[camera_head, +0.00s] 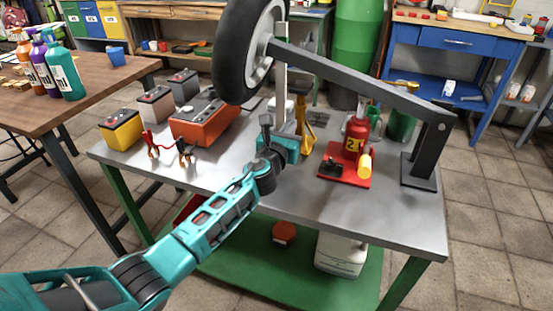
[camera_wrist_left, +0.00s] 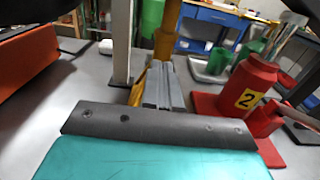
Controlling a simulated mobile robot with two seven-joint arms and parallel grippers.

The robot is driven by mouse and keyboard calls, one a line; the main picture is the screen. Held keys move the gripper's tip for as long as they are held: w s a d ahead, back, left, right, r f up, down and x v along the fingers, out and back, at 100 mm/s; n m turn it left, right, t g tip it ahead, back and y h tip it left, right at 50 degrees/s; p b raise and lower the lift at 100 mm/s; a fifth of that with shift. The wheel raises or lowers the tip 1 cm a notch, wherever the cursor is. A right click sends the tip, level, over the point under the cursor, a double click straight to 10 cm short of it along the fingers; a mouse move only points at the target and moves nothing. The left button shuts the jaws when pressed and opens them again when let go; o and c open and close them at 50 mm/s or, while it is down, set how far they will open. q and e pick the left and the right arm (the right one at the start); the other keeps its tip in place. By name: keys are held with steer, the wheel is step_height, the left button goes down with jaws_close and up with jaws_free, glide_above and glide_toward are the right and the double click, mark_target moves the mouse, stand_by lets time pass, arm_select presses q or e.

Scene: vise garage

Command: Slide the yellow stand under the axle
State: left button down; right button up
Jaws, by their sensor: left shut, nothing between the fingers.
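The yellow stand (camera_head: 309,137) is upright on the grey bench, below the wheel end of the dark axle beam (camera_head: 345,72). Its column (camera_wrist_left: 165,32) and a splayed leg show in the left wrist view, just beyond my fingers. The axle beam slopes from the wheel (camera_head: 240,50) down to a dark post at the right. My left gripper (camera_wrist_left: 158,84) is shut and empty, its fingers pointing at the stand's lower part. I cannot tell whether they touch it. In the head view its teal body (camera_head: 283,150) partly hides the stand's base. My right gripper is out of view.
A pale upright post (camera_head: 281,75) stands left of the stand. A red bottle jack (camera_head: 355,135) on a red plate is to the right. An orange-red charger (camera_head: 205,120) and several batteries are at the left. The bench's front right is clear.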

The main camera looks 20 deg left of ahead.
arm_select(q)
steer(key=s+f+n+p, duration=0.1)
steer(key=s+n, duration=0.1)
steer(key=s, duration=0.3)
steer(key=s+f+n+g+p, duration=0.1)
steer(key=s+n+p, duration=0.1)
steer(key=s, duration=0.3)
steer(key=s+f+n+g+p, duration=0.1)
steer(key=s+f+n+p, duration=0.1)
steer(key=s, duration=0.4)
steer(key=shift+n, duration=0.7)
steer(key=s+f+n+g+p, duration=0.2)
steer(key=s+n, duration=0.8)
steer(key=n, duration=0.3)
steer(key=s+f+n+g+h+p, duration=0.1)
steer(key=s+f+n+g+p, duration=0.2)
steer(key=s+n, duration=0.8)
steer(key=n, duration=0.2)
steer(key=shift+d+f+n+p, duration=0.15)
steer(key=shift+n+p, duration=0.15)
steer(key=shift+p, duration=0.05)
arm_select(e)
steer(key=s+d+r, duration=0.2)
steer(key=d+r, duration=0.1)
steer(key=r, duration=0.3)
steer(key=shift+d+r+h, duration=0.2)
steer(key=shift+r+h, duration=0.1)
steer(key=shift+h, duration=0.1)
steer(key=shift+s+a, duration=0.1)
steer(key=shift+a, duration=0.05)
